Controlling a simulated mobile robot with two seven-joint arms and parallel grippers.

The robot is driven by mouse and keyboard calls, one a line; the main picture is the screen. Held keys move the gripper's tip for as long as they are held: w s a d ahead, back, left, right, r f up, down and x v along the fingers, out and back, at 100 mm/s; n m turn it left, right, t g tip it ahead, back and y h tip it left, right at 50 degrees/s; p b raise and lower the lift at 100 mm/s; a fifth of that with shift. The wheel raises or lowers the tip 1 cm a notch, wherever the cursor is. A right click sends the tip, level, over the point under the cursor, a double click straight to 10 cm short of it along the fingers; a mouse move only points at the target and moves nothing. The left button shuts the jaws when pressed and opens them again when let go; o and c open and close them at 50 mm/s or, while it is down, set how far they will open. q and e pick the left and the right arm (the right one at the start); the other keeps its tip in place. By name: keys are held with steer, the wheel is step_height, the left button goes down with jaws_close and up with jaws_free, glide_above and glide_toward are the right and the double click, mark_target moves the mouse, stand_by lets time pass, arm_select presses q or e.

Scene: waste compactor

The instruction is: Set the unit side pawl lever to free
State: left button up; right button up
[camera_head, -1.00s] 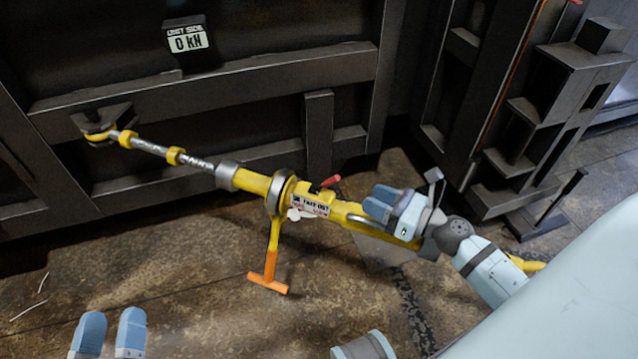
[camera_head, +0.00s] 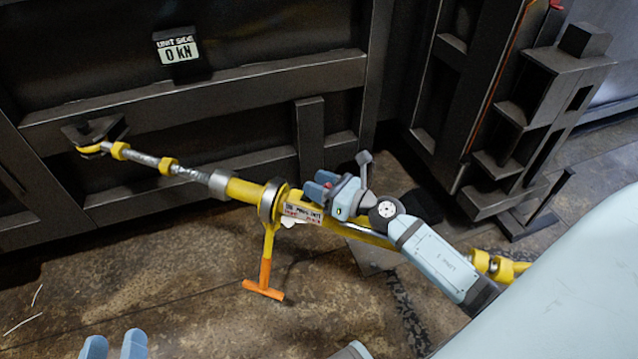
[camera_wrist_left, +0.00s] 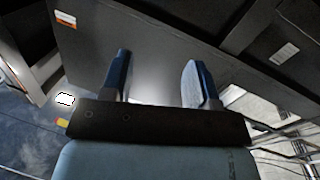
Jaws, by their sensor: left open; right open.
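My left gripper (camera_head: 114,345) is open and empty at the lower left, away from the tensioner. Its spread fingers also show in the left wrist view (camera_wrist_left: 158,80).
A force display reading 0 kN (camera_head: 178,48) is on the dark ribbed wall (camera_head: 90,60) behind. A dark steel frame (camera_head: 530,120) stands at the right. A pale blue surface (camera_head: 570,310) fills the lower right. The floor (camera_head: 170,290) at lower left is mostly clear.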

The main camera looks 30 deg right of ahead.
jaws_close()
